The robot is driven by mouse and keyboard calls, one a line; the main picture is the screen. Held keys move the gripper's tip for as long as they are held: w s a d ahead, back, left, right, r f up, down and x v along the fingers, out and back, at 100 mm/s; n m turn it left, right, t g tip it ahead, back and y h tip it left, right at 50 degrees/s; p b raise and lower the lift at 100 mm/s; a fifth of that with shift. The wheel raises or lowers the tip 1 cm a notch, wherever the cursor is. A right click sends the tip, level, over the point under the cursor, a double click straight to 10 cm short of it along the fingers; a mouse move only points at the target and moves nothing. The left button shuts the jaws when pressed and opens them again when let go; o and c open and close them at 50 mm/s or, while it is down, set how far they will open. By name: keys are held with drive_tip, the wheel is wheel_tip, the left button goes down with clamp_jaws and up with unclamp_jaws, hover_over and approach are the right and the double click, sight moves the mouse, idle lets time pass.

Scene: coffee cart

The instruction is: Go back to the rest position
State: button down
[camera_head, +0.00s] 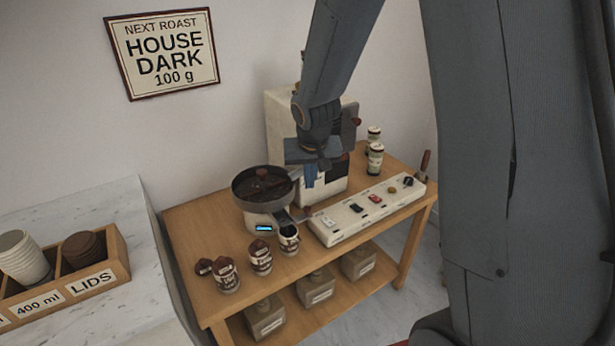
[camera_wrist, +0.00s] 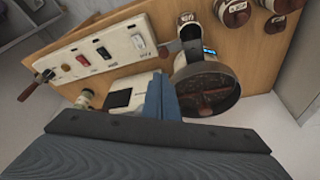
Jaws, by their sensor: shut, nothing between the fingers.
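My gripper (camera_head: 310,178) hangs above the wooden cart (camera_head: 185,232), in front of the boxy white machine (camera_head: 277,105) and to the right of the round dark pan (camera_head: 247,187). Its blue fingers are together with nothing between them. In the wrist view the shut fingers (camera_wrist: 160,99) point over the cart, with the pan (camera_wrist: 228,82) just to their right. The gripper appears apart from the things below it, though the exact gap is hard to judge.
A white switch panel (camera_head: 340,225) lies on the cart's right side. Several labelled canisters (camera_head: 261,258) stand along the front. Two small containers (camera_head: 375,160) stand at the back right. A counter (camera_head: 95,212) with a cup and lid box (camera_head: 122,254) is at left.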

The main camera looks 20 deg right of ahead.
drive_tip(key=s+d+r+n+g+b, duration=0.1)
drive_tip(key=s+g, duration=0.1)
drive_tip(key=s, duration=1.8)
drive_tip(key=shift+s+n+g+y+b, duration=0.15)
drive_tip(key=shift+n+g+y+b, duration=0.15)
drive_tip(key=shift+n+b, duration=0.1)
drive_tip(key=shift+r, duration=0.1)
